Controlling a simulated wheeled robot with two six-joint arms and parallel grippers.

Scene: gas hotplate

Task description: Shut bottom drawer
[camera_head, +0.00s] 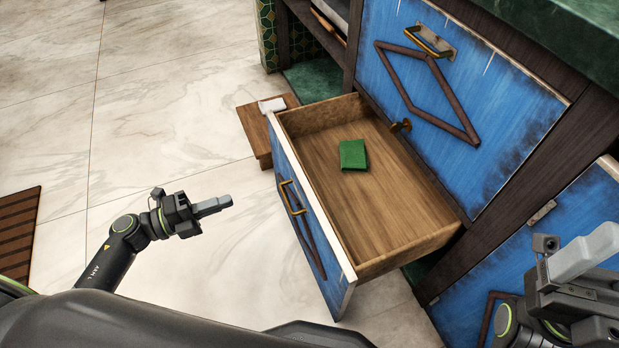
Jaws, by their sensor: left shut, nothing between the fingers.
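The bottom drawer (400,225) is pulled well out of the blue cabinet. It has a wooden inside and a blue front with a brass handle (291,197). A small green item (353,155) lies on its floor. My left gripper (226,202) is shut and empty, left of the drawer front and apart from it, pointing toward the handle. My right gripper (606,243) is at the lower right, in front of the blue cabinet door; whether its fingers are open or shut is unclear.
A blue panel (480,125) with a brass handle sits above the drawer. A small wooden stool (255,130) with a white item (272,105) stands behind the drawer's far corner. The marble floor (160,110) at left is clear, with a brown slatted mat (18,235) at the edge.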

